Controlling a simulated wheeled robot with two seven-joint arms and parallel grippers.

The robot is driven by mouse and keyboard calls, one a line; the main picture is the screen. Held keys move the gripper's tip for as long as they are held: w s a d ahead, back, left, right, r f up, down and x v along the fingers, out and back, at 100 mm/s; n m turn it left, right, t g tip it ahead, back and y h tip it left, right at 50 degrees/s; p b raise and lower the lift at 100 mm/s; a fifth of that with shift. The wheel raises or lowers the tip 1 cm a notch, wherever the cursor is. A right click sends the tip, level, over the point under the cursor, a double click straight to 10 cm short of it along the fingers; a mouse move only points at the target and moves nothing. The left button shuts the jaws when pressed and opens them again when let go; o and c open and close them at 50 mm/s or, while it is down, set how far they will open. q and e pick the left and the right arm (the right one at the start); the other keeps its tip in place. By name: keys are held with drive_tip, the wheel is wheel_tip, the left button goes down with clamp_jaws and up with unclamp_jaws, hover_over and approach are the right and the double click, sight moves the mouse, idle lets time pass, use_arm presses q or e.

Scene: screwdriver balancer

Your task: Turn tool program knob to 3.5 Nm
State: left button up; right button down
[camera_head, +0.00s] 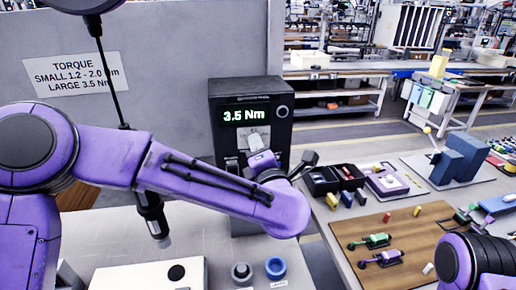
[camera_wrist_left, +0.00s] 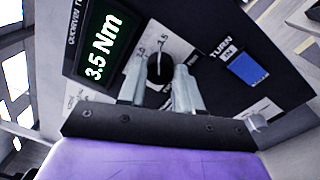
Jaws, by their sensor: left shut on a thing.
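The tool controller (camera_head: 248,92) is a dark upright box on the left bench, and its green display (camera_head: 246,115) reads 3.5 Nm. The display (camera_wrist_left: 103,48) also reads 3.5 Nm in the left wrist view. The black program knob (camera_wrist_left: 159,66) sits between the two metal fingers of my left gripper (camera_wrist_left: 160,90), which is shut on it. The knob's white pointer line is near the 3.5 mark. In the head view my left arm hides the knob and the lower front of the controller. My right gripper is out of view; only part of my right arm shows at the lower right.
A screwdriver (camera_head: 152,215) hangs upright from a cord at the left. A torque sign (camera_head: 75,75) is on the grey panel. A blue ring (camera_head: 275,267) and a dark round piece (camera_head: 241,273) sit on the bench. A wooden board (camera_head: 405,250) lies at the right.

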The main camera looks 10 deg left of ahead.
use_arm(q)
drive_tip(key=shift+m, duration=0.4)
drive_tip(key=o, duration=1)
drive_tip(key=shift+o, duration=0.2)
drive_tip(key=shift+s+d, duration=0.1)
drive_tip(key=shift+s, duration=0.05)
drive_tip(key=b+v, duration=0.3)
drive_tip(key=v, duration=0.7)
drive_tip(key=shift+s+b, duration=0.2)
drive_tip(key=shift+b, duration=0.2)
drive_tip(key=shift+f, duration=0.15)
